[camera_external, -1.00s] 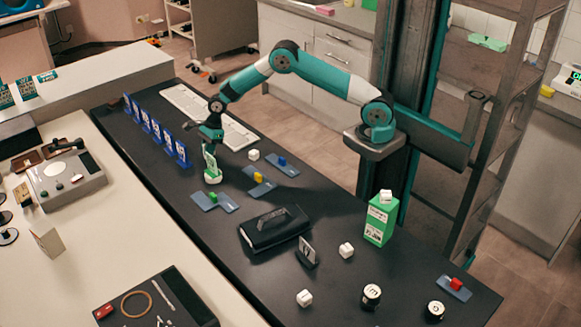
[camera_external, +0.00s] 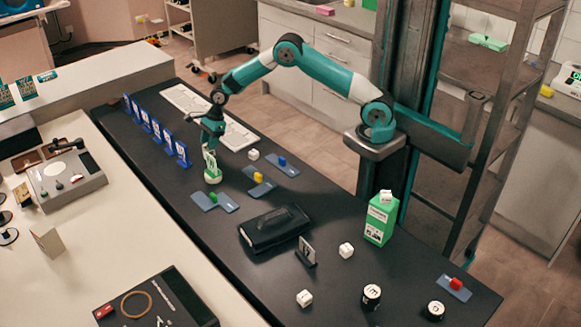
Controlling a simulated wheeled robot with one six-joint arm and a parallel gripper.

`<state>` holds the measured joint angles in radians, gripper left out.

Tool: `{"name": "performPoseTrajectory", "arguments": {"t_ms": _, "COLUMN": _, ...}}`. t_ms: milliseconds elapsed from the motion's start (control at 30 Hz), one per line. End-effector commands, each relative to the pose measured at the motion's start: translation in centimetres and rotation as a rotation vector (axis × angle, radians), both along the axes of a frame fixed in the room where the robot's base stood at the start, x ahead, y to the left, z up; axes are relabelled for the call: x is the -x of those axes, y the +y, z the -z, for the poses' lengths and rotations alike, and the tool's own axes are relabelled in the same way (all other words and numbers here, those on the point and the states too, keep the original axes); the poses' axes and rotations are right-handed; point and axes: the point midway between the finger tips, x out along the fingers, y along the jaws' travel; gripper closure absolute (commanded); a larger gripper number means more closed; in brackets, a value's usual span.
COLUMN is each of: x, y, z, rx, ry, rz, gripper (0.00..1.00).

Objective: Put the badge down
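A small white and green badge (camera_external: 210,160) stands upright in a round pale base (camera_external: 213,178) on the dark counter, left of centre. My gripper (camera_external: 211,146) points down at the top edge of this badge. Its fingers are too small to tell whether they grip the badge or are just apart from it. Several blue-framed badges (camera_external: 156,133) stand upright in a row to the left and behind.
A white keyboard (camera_external: 215,118) lies behind my gripper. Slate-blue plates with green (camera_external: 213,197), yellow (camera_external: 259,177) and blue (camera_external: 282,161) pieces lie nearby. A black case (camera_external: 273,230), white cubes (camera_external: 346,250) and a green carton (camera_external: 380,220) stand nearer the front.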

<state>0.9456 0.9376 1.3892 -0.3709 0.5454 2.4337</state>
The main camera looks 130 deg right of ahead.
Motion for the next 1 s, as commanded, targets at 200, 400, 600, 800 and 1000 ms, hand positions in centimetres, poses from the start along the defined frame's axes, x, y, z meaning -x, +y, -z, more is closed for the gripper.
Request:
{"name": "performPoseTrajectory", "arguments": {"t_ms": 200, "x": 1.9, "y": -0.1, "z": -4.7, "rx": 0.002, "ry": -0.002, "rz": 0.002, "gripper": 0.60}}
{"name": "performPoseTrajectory", "arguments": {"t_ms": 400, "x": 3.0, "y": 0.0, "z": -7.4, "rx": 0.001, "ry": -0.001, "rz": -0.001, "gripper": 0.60}}
{"name": "performPoseTrajectory", "arguments": {"t_ms": 600, "x": 3.4, "y": 0.0, "z": -8.2, "rx": -0.001, "ry": 0.001, "rz": 0.000, "gripper": 0.60}}
{"name": "performPoseTrajectory", "arguments": {"t_ms": 800, "x": 1.1, "y": 4.5, "z": -10.0, "rx": 0.048, "ry": -0.002, "rz": -0.205, "gripper": 0.60}}
{"name": "performPoseTrajectory", "arguments": {"t_ms": 1000, "x": -2.6, "y": 22.3, "z": -15.1, "rx": 0.236, "ry": -0.046, "rz": -1.013, "gripper": 0.60}}
